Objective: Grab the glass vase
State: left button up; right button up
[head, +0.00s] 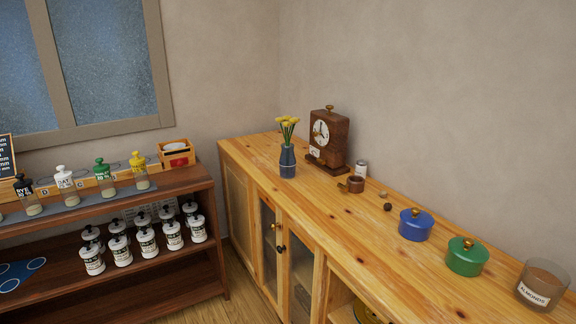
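A small dark blue vase (288,163) with a pale band stands upright on the far part of the wooden cabinet top (330,215). It holds several yellow flowers (288,125) on green stems. It is the only vase in view, and I cannot tell from here whether it is glass. The vase stands left of a brown wooden clock (329,138), close to it. Neither of my grippers shows in the head view.
A brown cup (355,184), a small tin (361,168), a blue pot (416,224), a green pot (466,256) and an almond jar (542,284) line the cabinet's back. A dark shelf (110,205) with several jars stands left. The cabinet top's front strip is clear.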

aim_at(287, 162)
jog(key=i+j+z, duration=0.15)
jog(key=z, duration=1.1)
jog(key=i+j+z, duration=0.2)
jog(key=j+z, duration=0.2)
jog(key=j, duration=0.45)
jog(key=j+z, duration=0.4)
jog(key=j, duration=0.45)
jog(key=j+z, duration=0.35)
jog(key=j, duration=0.55)
